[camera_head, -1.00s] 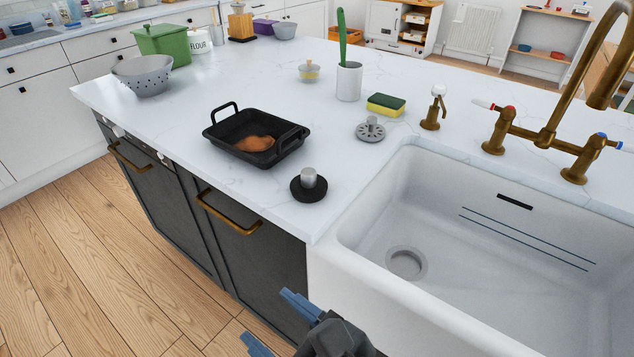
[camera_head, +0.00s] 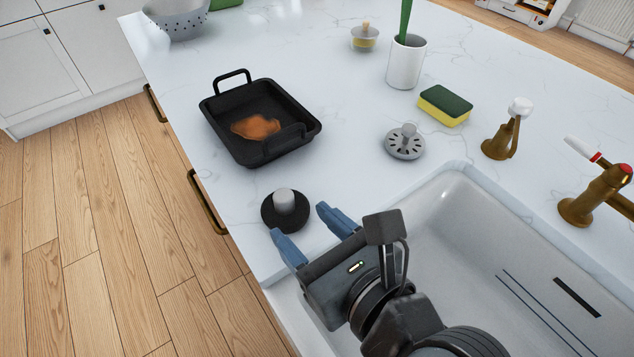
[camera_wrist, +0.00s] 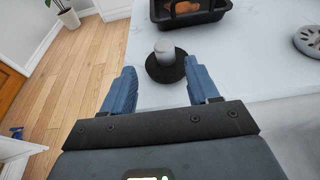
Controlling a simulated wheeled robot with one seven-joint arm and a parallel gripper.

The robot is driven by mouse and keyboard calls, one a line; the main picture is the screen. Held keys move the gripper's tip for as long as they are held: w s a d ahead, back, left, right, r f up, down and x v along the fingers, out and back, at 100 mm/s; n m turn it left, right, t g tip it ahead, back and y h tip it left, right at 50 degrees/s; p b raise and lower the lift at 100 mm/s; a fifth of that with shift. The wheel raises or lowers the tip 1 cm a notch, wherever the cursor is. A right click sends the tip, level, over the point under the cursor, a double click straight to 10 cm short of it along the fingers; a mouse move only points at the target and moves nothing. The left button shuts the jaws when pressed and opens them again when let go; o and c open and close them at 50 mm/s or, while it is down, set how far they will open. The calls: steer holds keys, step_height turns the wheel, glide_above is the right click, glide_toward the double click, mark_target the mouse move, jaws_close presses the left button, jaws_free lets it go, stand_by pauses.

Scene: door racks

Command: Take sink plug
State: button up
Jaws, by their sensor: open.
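The sink plug, a black disc with an upright grey knob (camera_head: 285,209), lies on the white counter near its front edge, left of the sink. In the wrist view the plug (camera_wrist: 166,68) sits ahead of and between the blue fingertips, nearer the right one. My gripper (camera_head: 299,221) is open and empty, with its fingers pointing at the plug. It also shows in the wrist view (camera_wrist: 159,68). I cannot tell how high the fingertips are above the counter.
A black roasting pan (camera_head: 225,123) with brown food stands behind the plug. A grey strainer (camera_head: 405,145), a sponge (camera_head: 444,106), a white cup (camera_head: 407,65) and a brass soap dispenser (camera_head: 500,143) stand to the right. The white sink (camera_head: 455,225) lies under my arm.

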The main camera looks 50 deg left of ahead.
mark_target(289, 202)
steer(key=shift+w+a, duration=0.15)
steer(key=shift+w, duration=0.15)
steer(key=shift+w+a+f, duration=0.1)
steer(key=shift+a+f, duration=0.05)
steer(key=shift+a, duration=0.15)
steer(key=x, duration=0.6)
steer(key=shift+a, duration=0.45)
steer(key=c, duration=1)
